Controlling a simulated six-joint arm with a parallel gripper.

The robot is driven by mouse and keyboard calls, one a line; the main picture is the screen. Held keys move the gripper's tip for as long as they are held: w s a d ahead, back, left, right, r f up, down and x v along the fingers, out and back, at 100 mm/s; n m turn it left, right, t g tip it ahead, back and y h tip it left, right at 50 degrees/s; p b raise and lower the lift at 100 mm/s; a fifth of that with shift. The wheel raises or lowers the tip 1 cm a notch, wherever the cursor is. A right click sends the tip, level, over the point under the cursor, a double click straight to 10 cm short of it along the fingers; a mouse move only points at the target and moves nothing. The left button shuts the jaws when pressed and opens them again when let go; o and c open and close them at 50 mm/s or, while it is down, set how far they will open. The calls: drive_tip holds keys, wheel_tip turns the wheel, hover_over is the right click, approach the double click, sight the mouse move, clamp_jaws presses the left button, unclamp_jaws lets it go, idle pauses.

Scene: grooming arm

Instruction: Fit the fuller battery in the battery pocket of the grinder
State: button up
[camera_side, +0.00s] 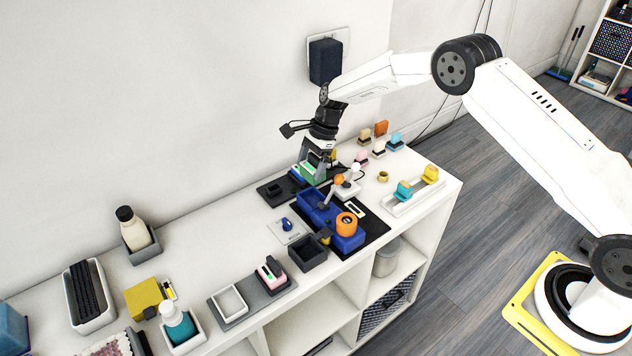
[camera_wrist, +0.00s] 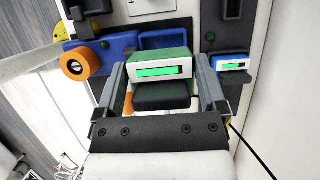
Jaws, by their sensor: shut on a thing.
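My gripper (camera_wrist: 163,88) is shut on a green battery (camera_wrist: 178,62) with a black end and a long green bar on its white display. A blue battery (camera_wrist: 232,58), also with a green bar, sits in the dark charger (camera_side: 270,190). The blue grinder (camera_side: 348,243) with an orange wheel (camera_side: 346,222) lies on a black mat. Its open battery pocket (camera_wrist: 165,36) shows just beyond the held battery in the wrist view, partly hidden by it.
A white tray (camera_side: 412,200) with teal and yellow pieces is on the right. Several small coloured blocks stand behind. The shelf top's left part holds bottles and boxes.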

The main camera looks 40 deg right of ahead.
drive_tip(key=shift+f, duration=0.1)
drive_tip(key=shift+f, duration=2.75)
drive_tip(key=shift+f, duration=1.5)
idle(0.4)
drive_tip(key=o, duration=1.1)
drive_tip(key=shift+c, duration=0.2)
drive_tip(key=shift+r, duration=0.1)
drive_tip(key=v, duration=0.7)
drive_tip(key=shift+d+r, duration=0.2)
drive_tip(key=shift+r, duration=0.05)
drive_tip(key=shift+r, duration=0.1)
